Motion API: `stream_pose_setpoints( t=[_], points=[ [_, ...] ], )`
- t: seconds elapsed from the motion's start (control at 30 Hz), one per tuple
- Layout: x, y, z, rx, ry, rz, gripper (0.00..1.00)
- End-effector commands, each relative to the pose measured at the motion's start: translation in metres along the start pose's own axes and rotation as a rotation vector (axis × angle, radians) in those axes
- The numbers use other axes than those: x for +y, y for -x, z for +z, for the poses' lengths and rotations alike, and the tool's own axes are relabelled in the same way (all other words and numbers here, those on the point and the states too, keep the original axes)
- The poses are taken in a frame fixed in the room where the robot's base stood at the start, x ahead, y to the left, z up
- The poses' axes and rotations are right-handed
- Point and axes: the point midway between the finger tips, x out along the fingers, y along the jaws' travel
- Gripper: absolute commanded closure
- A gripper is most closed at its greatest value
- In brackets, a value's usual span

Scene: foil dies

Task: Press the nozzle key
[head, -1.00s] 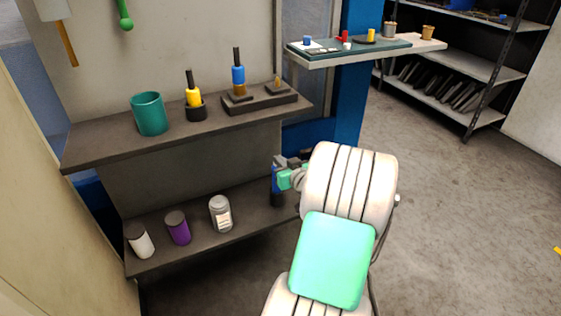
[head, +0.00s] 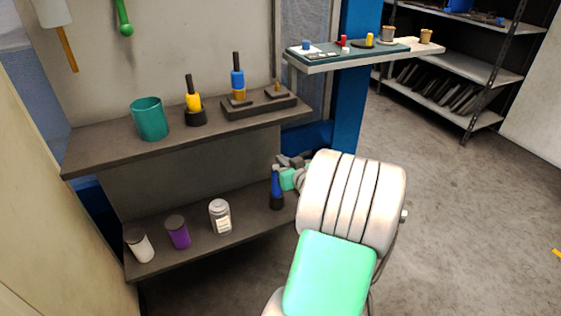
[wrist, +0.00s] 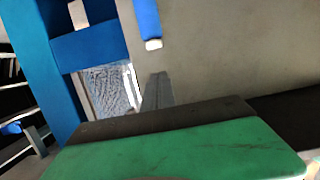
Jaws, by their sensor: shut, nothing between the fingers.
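My gripper (head: 289,161) is mostly hidden behind my own arm in the head view, at the right end of the lower shelf. It shows as small dark grey parts just above and right of a blue bottle-like item (head: 276,186) with a dark base. In the wrist view the gripper (wrist: 157,90) appears as a narrow grey shape, shut and empty, in front of a grey wall. I cannot make out a nozzle key in either view. A blue tool with black top (head: 238,78) and a yellow one (head: 193,95) stand on the upper shelf.
The upper shelf (head: 95,150) also holds a teal cup (head: 149,118). A blue post (head: 350,105) stands behind my arm. Floor at right is clear.

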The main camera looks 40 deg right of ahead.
Motion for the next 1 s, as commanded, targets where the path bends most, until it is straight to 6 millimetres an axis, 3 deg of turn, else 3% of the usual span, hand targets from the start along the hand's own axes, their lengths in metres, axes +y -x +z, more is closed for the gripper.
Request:
stream_pose_setpoints(
  t=[0.2,0.37,0.87,0.97,1.0],
  points=[
    [0.002,0.053,-0.004,0.005,0.0,0.006,1.0],
    [0.002,0.075,-0.003,0.006,0.0,0.004,1.0],
    [-0.001,0.08,-0.005,0.005,0.005,-0.003,1.0],
    [-0.024,0.077,-0.024,-0.039,0.02,-0.057,1.0],
    [-0.043,0.075,-0.037,-0.079,0.03,-0.101,1.0]
  ],
)
